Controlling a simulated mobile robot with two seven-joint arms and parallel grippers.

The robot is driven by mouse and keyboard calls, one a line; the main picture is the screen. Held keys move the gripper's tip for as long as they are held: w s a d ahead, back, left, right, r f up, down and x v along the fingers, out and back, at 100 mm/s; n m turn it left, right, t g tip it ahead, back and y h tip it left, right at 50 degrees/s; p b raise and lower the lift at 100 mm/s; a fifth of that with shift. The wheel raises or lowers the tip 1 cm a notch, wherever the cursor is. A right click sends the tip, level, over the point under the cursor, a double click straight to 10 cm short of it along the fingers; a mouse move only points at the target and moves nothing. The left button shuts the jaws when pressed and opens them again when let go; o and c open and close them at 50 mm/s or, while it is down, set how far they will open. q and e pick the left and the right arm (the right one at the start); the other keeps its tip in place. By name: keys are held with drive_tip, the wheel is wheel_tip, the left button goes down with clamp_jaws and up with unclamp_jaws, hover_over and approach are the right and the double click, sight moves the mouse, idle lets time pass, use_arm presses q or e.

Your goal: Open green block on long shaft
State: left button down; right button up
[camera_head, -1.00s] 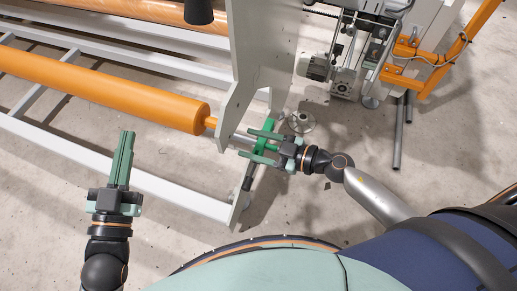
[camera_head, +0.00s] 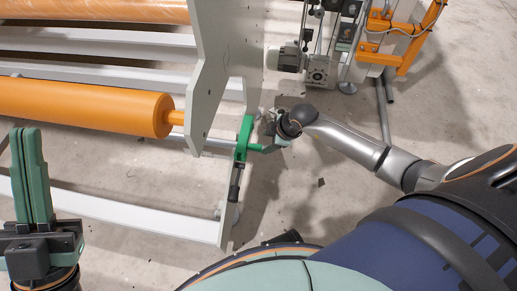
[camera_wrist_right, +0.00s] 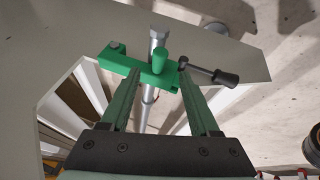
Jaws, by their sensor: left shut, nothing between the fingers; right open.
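The green block (camera_head: 244,137) sits on the long metal shaft at the edge of the grey side plate. In the right wrist view the green block (camera_wrist_right: 150,70) lies across the shaft (camera_wrist_right: 148,105), with a green peg standing up and a black-handled lever (camera_wrist_right: 222,77) at its right end. My right gripper (camera_head: 272,140) is at the block's right side, its fingers partly hidden in the head view. In the wrist view my right gripper (camera_wrist_right: 160,78) is open, fingertips close to the block; contact is unclear. My left gripper (camera_head: 28,135) is shut and empty at the left.
An orange roller (camera_head: 85,106) ends left of the grey side plate (camera_head: 215,65). White frame rails (camera_head: 130,213) run below it. A motor and orange bracket (camera_head: 390,50) stand at the upper right. Bare concrete floor lies around.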

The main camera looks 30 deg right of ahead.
sight(258, 147)
drive_tip(key=b+x, duration=0.3)
drive_tip(key=x, duration=0.4)
use_arm(q)
drive_tip(key=f, duration=0.4)
drive_tip(key=shift+w+d+f, duration=0.1)
drive_tip(key=shift+d+f, duration=0.15)
drive_tip(key=shift+f, duration=0.05)
use_arm(e)
clamp_jaws()
idle(0.6)
